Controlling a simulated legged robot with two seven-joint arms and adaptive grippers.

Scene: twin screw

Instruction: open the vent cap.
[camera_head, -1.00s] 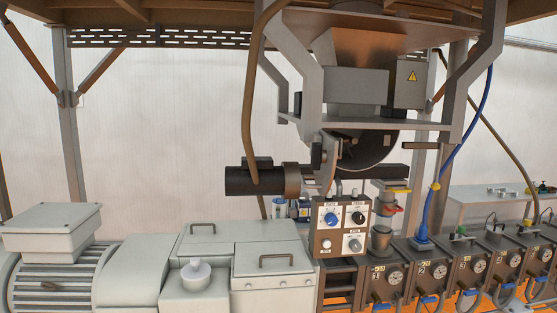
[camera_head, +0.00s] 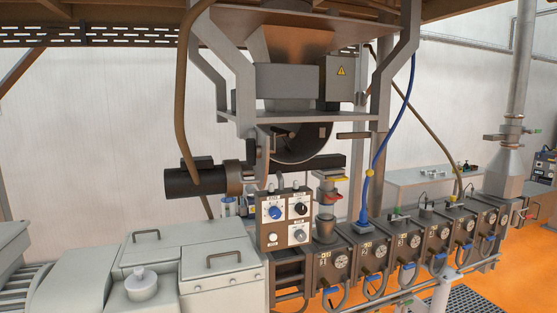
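No part is clearly recognisable as the vent cap. A twin-screw machine runs across the view, with a row of dark numbered barrel blocks (camera_head: 368,252) at the lower right. Small fittings and handles sit on top of the blocks, including a green-tipped one (camera_head: 398,214) and a dark one (camera_head: 425,203). A grey cone-shaped hood (camera_head: 503,172) on a vertical pipe stands over the far right end. A round white cap (camera_head: 141,281) sits on the light grey housing at the lower left. Neither of my grippers is in view.
A control box (camera_head: 286,220) with knobs stands mid-machine, under a feeder hopper frame (camera_head: 300,115). A blue cable (camera_head: 389,125) hangs down to the blocks. A light side table (camera_head: 420,180) stands behind.

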